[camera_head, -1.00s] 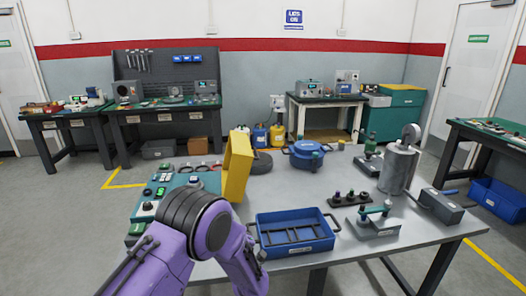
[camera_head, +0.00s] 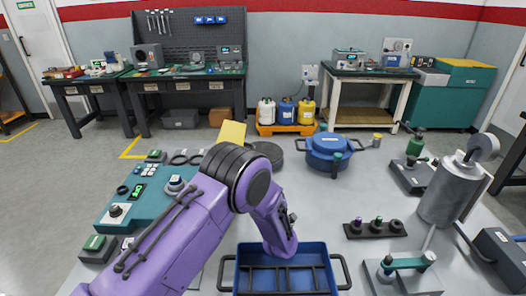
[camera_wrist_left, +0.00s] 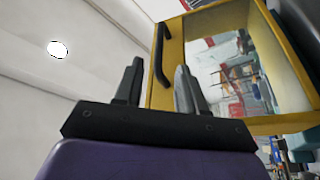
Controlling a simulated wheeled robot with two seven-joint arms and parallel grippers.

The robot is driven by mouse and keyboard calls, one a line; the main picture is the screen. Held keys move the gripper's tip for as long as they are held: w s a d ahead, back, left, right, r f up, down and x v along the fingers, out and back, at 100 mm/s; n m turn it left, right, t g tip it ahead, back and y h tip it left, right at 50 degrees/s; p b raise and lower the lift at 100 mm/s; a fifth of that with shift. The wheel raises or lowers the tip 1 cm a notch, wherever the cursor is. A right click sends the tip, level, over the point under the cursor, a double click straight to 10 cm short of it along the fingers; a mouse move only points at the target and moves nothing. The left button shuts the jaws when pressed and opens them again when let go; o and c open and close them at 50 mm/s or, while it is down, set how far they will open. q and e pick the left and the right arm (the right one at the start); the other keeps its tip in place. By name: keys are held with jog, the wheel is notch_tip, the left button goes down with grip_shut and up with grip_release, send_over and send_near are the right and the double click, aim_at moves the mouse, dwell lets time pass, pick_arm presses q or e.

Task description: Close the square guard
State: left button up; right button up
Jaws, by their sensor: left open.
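The square guard (camera_head: 232,132) is a yellow frame. In the head view only its upper part shows above my purple left arm, which hides the rest. In the left wrist view the guard (camera_wrist_left: 222,19) stands raised with a clear pane and a black bar handle (camera_wrist_left: 157,55) on its left side. My left gripper (camera_wrist_left: 158,85) is open and empty, with its two fingers in front of the handle side. The handle appears between the fingertips, but I cannot tell the depth gap. My left gripper is hidden in the head view. My right gripper is not in view.
A teal control panel (camera_head: 130,207) lies left of my arm. A blue tray (camera_head: 242,276) is at the front of the grey table. A blue round pot (camera_head: 328,152), a small black rack (camera_head: 375,229) and a metal cylinder (camera_head: 445,195) stand to the right.

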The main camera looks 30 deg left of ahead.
pick_arm(q)
jog(key=p+x, duration=0.1)
jog(key=x, duration=0.2)
jog(key=p+x, duration=0.1)
jog(key=x, duration=0.2)
jog(key=p+x, duration=0.1)
jog(key=x, duration=0.2)
jog(key=shift+a+r, duration=0.4)
jog(key=shift+s+r, duration=0.15)
jog(key=shift+s, duration=0.05)
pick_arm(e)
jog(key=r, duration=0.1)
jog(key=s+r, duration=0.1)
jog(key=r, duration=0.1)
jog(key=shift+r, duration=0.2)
pick_arm(q)
jog(key=shift+w, duration=0.1)
grip_shut()
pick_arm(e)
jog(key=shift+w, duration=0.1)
